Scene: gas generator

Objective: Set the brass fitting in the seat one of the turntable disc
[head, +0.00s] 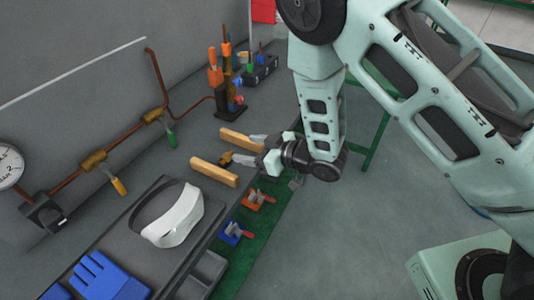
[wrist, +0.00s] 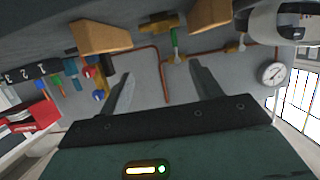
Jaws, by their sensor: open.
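My gripper (head: 247,149) is open, its fingers pointing left toward the bench. Nothing shows between the fingers in the wrist view (wrist: 162,86). A small brass-coloured piece (head: 226,158), probably the brass fitting, sits between two wooden blocks, just beyond my fingertips. In the wrist view, a brass-coloured piece (wrist: 162,22) shows between the blocks, apart from the fingers. I cannot make out the turntable disc or seat one in either view.
The wooden blocks (head: 238,140) (head: 213,172) flank the small brass piece. Copper pipework with brass valves (head: 93,160) runs along the wall behind. A tool stand (head: 230,100) is at the back; a white visor (head: 175,215) and blue gloves (head: 108,278) lie in front.

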